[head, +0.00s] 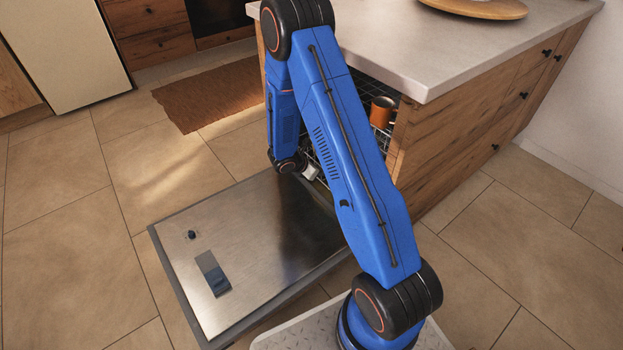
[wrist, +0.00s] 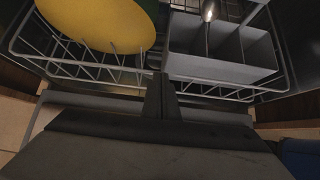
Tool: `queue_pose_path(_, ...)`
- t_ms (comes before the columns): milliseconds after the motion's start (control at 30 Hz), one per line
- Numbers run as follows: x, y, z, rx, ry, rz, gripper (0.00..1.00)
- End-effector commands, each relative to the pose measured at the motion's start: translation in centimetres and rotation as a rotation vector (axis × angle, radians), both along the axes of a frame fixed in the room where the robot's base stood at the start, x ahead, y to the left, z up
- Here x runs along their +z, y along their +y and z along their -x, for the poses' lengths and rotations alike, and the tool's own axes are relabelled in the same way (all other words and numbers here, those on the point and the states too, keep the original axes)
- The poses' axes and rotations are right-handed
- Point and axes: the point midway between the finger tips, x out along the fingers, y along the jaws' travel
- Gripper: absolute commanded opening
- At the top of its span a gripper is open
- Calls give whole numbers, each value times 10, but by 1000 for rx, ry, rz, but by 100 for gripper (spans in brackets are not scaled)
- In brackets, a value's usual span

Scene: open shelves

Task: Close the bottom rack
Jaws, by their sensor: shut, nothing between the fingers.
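The bottom rack (wrist: 92,78) is a wire rack in the dishwasher, seen close up in the wrist view. It holds a yellow plate (wrist: 100,22) at left and a grey cutlery basket (wrist: 222,68) at right. In the head view my arm hides most of the rack. The dishwasher door (head: 255,245) lies folded down flat. My gripper (wrist: 160,82) is shut and empty, with its dark fingertips at the rack's front between plate and basket. I cannot tell whether they touch the wire. In the head view my gripper (head: 312,172) is low over the door's inner end.
An orange mug (head: 381,112) stands inside the dishwasher higher up. The counter (head: 400,45) overhangs the opening, with a round wooden board (head: 475,8) on top. Wooden drawers (head: 480,125) are at right. A brown rug (head: 212,95) lies on the open tiled floor at left.

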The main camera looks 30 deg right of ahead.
Motion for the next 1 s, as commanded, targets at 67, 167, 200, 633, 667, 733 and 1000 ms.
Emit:
queue_pose_path(67, 0, -14, -2, -3, 0, 0, 0)
queue_pose_path(167, 0, -27, -4, -3, 0, 0, 0)
queue_pose_path(200, 0, -32, -5, -2, 1, 0, 0)
queue_pose_path(633, 0, -55, -11, 0, 0, 0, 0)
queue_pose_path(667, 0, -55, -11, 0, 0, 0, 0)
queue_pose_path(733, 0, -56, -11, 0, 0, 1, 0)
queue_pose_path(1000, 0, -57, -12, -1, -1, 3, 0)
